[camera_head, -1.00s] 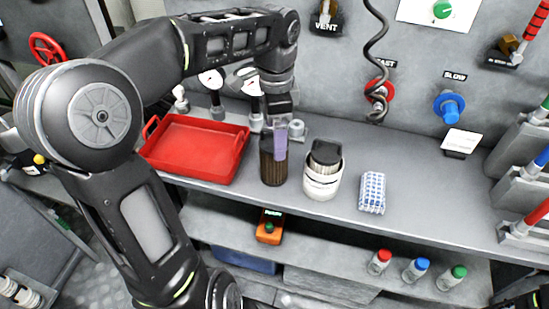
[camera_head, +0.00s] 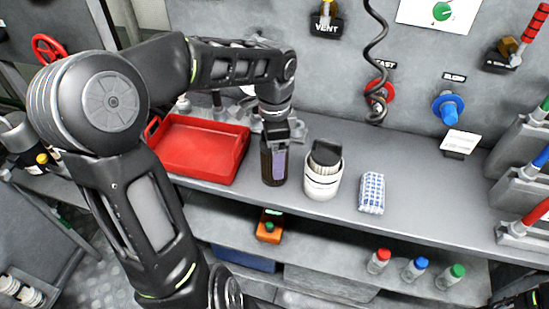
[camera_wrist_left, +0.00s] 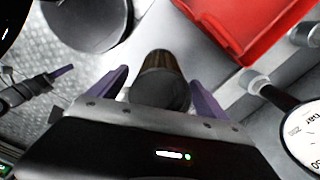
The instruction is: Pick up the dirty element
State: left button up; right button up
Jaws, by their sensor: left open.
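The dirty element, a dark brown cylinder (camera_head: 267,166), stands upright on the grey bench between the red tray and a white canister. My left gripper (camera_head: 275,152) is over it, pointing down, with a purple finger along its near side. In the left wrist view the dark element (camera_wrist_left: 160,88) lies between the two spread purple fingers of my left gripper (camera_wrist_left: 162,92). The fingers are open, with a gap showing on the left side; contact is hard to tell. My right gripper is not in view.
The red tray (camera_head: 160,150) stands left of the element. The white canister (camera_head: 322,182) with a dark top is close on its right, then a blue-and-white checked pack (camera_head: 371,192). A coiled black cable (camera_head: 376,60) hangs at the wall.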

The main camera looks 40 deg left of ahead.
pick_arm(q)
jog(key=shift+c, duration=0.4)
jog(key=c, duration=1.5)
